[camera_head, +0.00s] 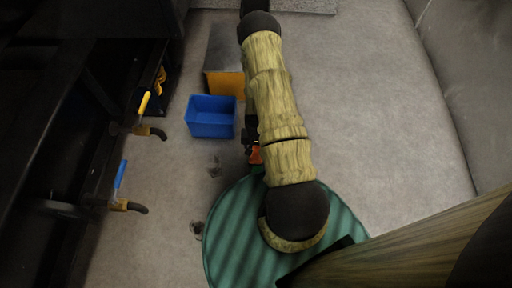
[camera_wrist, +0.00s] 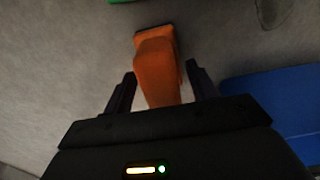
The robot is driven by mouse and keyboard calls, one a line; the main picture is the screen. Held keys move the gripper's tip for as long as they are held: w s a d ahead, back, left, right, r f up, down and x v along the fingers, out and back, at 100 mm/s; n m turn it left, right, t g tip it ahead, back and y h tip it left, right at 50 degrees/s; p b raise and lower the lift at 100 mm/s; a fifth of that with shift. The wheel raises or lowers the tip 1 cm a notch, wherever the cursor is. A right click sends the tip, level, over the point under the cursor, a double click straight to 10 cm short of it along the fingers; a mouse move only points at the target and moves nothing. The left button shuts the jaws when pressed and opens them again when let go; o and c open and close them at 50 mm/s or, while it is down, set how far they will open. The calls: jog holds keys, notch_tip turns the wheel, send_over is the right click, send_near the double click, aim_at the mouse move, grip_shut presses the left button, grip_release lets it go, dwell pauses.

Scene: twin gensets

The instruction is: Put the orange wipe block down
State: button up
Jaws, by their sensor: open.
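The orange wipe block (camera_wrist: 157,70) shows in the wrist view, with a dark strip along its far end. My gripper (camera_wrist: 160,82) is open, with one finger on each side of the block and a narrow gap showing on both sides. In the head view my gripper (camera_head: 250,143) is mostly hidden by my arm. Only a small part of the orange block (camera_head: 256,155) shows there, below and right of the blue bin. I cannot tell whether the block rests on the floor.
A blue open bin (camera_head: 211,131) stands on the floor left of my arm; it also shows in the wrist view (camera_wrist: 275,100). A yellow-fronted box (camera_head: 226,88) is behind it. Valves with a yellow handle (camera_head: 145,104) and a blue handle (camera_head: 120,174) stick out at left. Floor at right is clear.

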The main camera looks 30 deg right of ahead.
notch_tip(320, 180, up, 10)
jog(key=p, duration=0.6)
jog(key=shift+r, duration=0.1)
jog(key=shift+r, duration=0.15)
jog(key=w+a+r+n+t, duration=0.1)
jog(key=w+a+r+n, duration=0.1)
jog(key=r, duration=0.7)
jog(key=w+a+r+n, duration=0.1)
jog(key=a+r, duration=0.2)
jog(key=r, duration=0.6)
jog(key=s+a+r+n, duration=0.2)
jog(key=s+a+r, duration=0.1)
jog(key=r, duration=0.5)
jog(key=s+a+r+n+t, duration=0.1)
jog(key=s+a+r, duration=0.2)
jog(key=s+r, duration=0.3)
notch_tip(320, 180, up, 3)
jog(key=shift+a+r+n+t, duration=0.15)
jog(key=shift+a+n+t, duration=0.15)
jog(key=shift+n, duration=0.1)
